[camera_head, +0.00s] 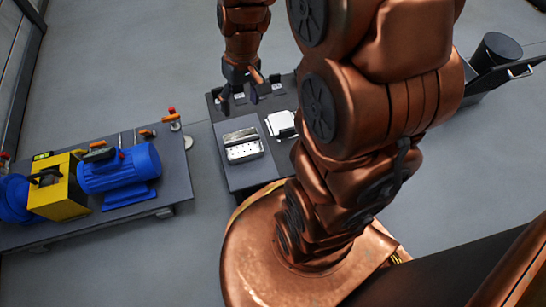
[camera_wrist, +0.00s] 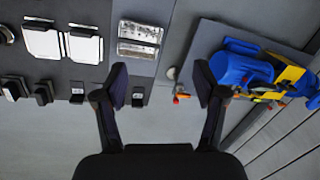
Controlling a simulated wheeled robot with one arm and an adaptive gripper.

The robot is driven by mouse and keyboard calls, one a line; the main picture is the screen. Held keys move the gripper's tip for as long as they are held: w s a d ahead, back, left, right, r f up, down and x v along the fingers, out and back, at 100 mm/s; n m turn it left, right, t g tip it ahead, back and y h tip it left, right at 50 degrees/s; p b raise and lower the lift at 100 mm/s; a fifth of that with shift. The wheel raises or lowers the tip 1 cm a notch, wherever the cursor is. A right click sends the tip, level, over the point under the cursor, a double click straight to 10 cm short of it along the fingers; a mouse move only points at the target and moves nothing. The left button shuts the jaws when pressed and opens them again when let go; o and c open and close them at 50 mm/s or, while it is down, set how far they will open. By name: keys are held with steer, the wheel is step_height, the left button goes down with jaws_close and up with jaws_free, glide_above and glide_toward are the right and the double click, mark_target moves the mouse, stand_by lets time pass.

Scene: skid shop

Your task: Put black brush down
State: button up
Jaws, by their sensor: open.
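My gripper (camera_head: 238,95) hangs over the far part of the dark table in the head view. I cannot pick out the black brush for sure. Small dark blocks stand along the table edge in the wrist view, one near the left finger (camera_wrist: 138,96) and another further left (camera_wrist: 43,92). A dark piece also lies on top of the blue motor (camera_head: 100,154).
A lower bench (camera_head: 175,188) at left holds the blue motor (camera_head: 125,170) and a yellow block (camera_head: 55,190). Open grey floor lies between and beyond them.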

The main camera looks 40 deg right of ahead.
steer(key=s+a+r+g+h, duration=0.1)
steer(key=s+a+r, duration=0.1)
steer(key=s, duration=0.7)
steer(key=s+a+r+g+h, duration=0.1)
steer(key=s+a+r+g, duration=0.1)
steer(key=s, duration=0.8)
steer(key=shift+s+a+n, duration=0.15)
steer(key=shift+a+n, duration=0.15)
steer(key=shift+a, duration=0.05)
steer(key=shift+r, duration=0.1)
step_height(320, 180, up, 42)
steer(key=t+p, duration=0.1)
steer(key=p, duration=3.8)
steer(key=shift+d+f+t+p, duration=0.2)
steer(key=shift+t+p, duration=0.1)
